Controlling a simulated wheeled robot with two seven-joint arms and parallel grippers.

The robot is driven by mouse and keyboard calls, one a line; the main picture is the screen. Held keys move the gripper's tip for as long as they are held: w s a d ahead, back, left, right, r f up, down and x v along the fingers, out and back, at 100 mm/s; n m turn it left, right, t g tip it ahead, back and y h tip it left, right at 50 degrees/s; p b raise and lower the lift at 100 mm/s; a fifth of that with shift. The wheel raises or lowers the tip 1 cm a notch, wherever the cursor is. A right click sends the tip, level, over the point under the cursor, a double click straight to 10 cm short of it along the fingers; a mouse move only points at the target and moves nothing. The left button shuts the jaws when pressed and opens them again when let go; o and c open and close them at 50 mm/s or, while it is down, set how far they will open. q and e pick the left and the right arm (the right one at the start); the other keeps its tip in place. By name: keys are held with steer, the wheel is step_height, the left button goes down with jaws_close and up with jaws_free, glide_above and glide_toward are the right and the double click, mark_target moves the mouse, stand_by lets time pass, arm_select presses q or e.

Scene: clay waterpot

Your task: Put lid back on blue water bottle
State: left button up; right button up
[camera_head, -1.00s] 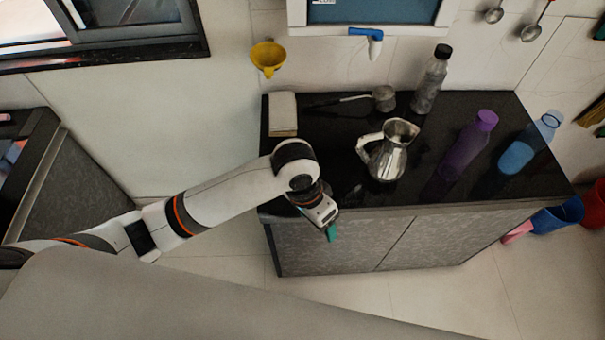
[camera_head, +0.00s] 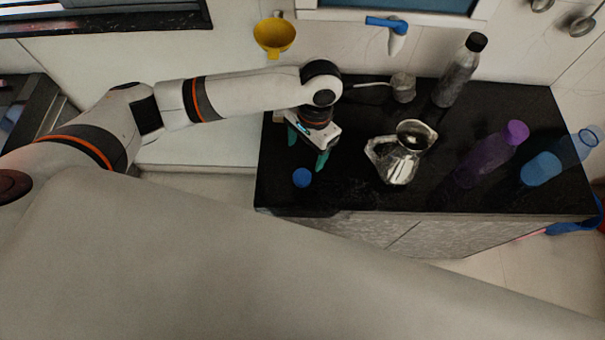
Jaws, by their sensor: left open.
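The blue lid (camera_head: 302,177) lies on the black counter near its front left edge. The blue water bottle (camera_head: 543,168) stands at the right end of the counter, its top uncovered. My left gripper (camera_head: 308,152) is open and empty, with green fingertips apart, over the left part of the counter. It is just behind the lid and apart from it in the picture; its height above the counter is hard to tell. My right gripper is not in view.
A metal jug (camera_head: 399,158) stands mid-counter between my left gripper and the bottles. A purple bottle (camera_head: 490,154) stands beside the blue one. A clear bottle with a black cap (camera_head: 460,72) and a small long-handled pot (camera_head: 403,88) are at the back. The counter's front middle is clear.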

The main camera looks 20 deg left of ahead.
arm_select(q)
glide_above(302, 176)
steer(key=f, duration=0.5)
steer(key=shift+w+d+f+p, duration=0.1)
steer(key=shift+w+f+p, duration=0.1)
steer(key=shift+p, duration=0.2)
steer(key=shift+f, duration=0.7)
step_height(302, 176, down, 4)
steer(key=shift+s+f+p, duration=0.15)
steer(key=shift+p, duration=0.5)
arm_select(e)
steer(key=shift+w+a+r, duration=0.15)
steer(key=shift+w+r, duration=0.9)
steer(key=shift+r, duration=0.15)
arm_select(q)
steer(key=c, duration=1)
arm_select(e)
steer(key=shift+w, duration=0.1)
